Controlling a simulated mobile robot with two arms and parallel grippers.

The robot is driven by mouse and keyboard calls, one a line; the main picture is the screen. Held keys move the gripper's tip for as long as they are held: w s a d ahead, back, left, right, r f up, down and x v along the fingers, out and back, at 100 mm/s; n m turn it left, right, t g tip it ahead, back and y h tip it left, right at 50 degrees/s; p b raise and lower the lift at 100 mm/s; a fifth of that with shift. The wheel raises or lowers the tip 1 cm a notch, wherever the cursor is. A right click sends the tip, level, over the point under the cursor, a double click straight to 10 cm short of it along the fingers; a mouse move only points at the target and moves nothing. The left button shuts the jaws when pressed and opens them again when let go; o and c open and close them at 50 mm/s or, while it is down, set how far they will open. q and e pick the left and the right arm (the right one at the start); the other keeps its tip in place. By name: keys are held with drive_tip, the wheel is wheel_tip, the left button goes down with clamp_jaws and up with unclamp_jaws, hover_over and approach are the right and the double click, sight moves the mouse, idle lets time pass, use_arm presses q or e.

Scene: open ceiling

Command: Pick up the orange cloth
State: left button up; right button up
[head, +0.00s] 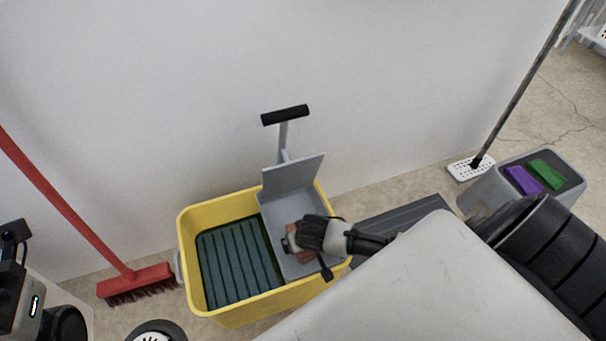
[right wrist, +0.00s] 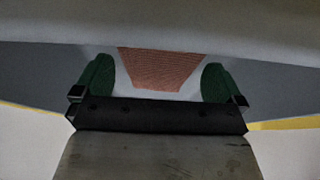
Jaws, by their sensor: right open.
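The orange cloth (head: 304,257) lies in the grey wringer tray (head: 283,208) on the right side of the yellow mop bucket (head: 186,245). My right gripper (head: 292,243) is down in the tray, over the cloth, and hides part of it. In the right wrist view the right gripper (right wrist: 157,82) is open, with its two green finger pads apart. The cloth (right wrist: 160,69) shows between and beyond the pads, and I cannot tell if they touch it. Part of my left arm shows at the left edge of the head view, but its fingers do not.
A red broom (head: 137,280) leans left of the bucket. The wringer's upright handle (head: 285,115) stands near the white wall.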

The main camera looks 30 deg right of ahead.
drive_tip(key=shift+f, duration=0.1)
drive_tip(key=c, duration=1.1)
